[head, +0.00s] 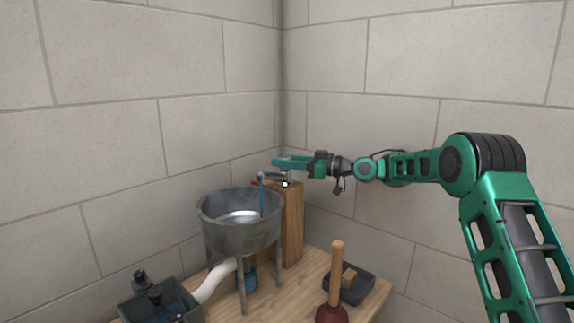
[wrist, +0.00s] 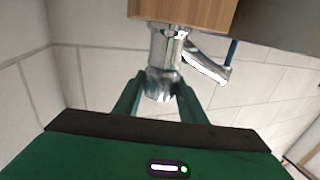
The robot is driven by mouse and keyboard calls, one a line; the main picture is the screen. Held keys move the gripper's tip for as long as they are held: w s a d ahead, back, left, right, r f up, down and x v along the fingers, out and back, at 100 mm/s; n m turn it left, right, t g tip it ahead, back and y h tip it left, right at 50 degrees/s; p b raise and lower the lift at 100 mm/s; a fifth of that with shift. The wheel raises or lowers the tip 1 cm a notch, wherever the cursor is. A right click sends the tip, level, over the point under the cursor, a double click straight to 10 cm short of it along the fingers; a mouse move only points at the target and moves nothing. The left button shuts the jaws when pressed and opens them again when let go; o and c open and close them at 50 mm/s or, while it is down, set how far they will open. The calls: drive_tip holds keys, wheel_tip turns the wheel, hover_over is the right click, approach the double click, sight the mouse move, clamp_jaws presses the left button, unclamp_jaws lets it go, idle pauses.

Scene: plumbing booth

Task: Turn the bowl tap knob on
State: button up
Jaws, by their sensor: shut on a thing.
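The metal bowl (head: 222,236) stands on legs. Beside it, the tap (head: 286,176) sits on a wooden post (head: 292,222), and it also shows in the wrist view (wrist: 168,45). Its spout (wrist: 205,66) points over the bowl. A thin blue stream (head: 262,200) runs from the spout down into the bowl and also shows in the wrist view (wrist: 231,52). My gripper (head: 278,162) reaches in from the right above the post. In the wrist view my gripper (wrist: 157,96) is shut on the faceted metal tap knob (wrist: 158,84), one finger on each side.
A plunger (head: 336,275) stands at the front of the wooden table, beside a dark tray (head: 372,291) with a wooden-backed brush. A dark box (head: 160,306) stands at lower left. A white pipe (head: 213,281) leads from under the bowl. Block walls stand close behind.

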sight(285, 156)
drive_tip(key=shift+w+r+g, duration=0.1)
drive_tip(key=shift+w+g, duration=0.05)
drive_tip(key=shift+g, duration=0.15)
drive_tip(key=o, duration=1.1)
drive_tip(key=shift+c, duration=0.2)
wheel_tip(285, 156, up, 4)
drive_tip(key=shift+r, duration=0.1)
drive_tip(key=s+a+r, duration=0.6)
drive_tip(key=s+a, duration=0.2)
drive_tip(key=shift+s+r, duration=0.2)
drive_tip(key=shift+r, duration=0.05)
